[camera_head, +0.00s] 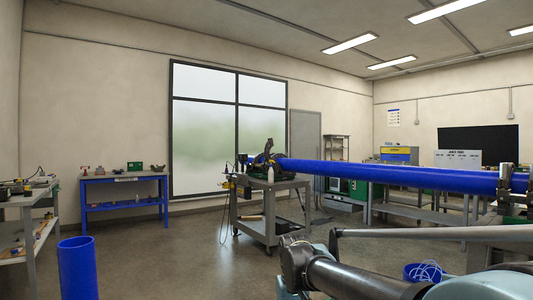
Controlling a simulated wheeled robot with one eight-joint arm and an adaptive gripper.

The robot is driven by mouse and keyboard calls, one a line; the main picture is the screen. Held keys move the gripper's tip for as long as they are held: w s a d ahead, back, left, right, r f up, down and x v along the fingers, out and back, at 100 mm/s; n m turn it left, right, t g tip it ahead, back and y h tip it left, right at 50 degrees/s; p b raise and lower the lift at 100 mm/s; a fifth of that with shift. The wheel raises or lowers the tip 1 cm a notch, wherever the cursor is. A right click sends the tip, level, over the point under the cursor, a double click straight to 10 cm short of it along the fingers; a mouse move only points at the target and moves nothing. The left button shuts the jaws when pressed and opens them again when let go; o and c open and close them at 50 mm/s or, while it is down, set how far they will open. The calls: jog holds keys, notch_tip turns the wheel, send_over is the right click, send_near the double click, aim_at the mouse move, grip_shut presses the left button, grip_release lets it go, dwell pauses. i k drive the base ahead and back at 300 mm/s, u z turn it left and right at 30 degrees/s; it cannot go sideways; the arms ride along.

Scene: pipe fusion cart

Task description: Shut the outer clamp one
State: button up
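A grey pipe fusion cart (268,227) stands in the middle of the room. The dark clamp assembly (264,157) sits on its top, around or beside the left end of a long blue pipe (390,174). One dark part of the assembly sticks up above the pipe. The clamps are small and overlap, so I cannot tell which is outer clamp one or how far each is open. My arm crosses the lower right, in front of and well apart from the cart. No gripper fingers can be made out.
The blue pipe runs right to a support (507,181). A blue upright pipe piece (77,268) stands at the lower left. A blue workbench (124,196) is by the back wall. Floor between the workbench and cart is clear. A blue bucket (422,272) is at lower right.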

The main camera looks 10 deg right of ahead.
aim_at(269, 144)
jog(key=u, duration=0.45)
jog(key=i, duration=4.4)
jog(key=z, duration=1.05)
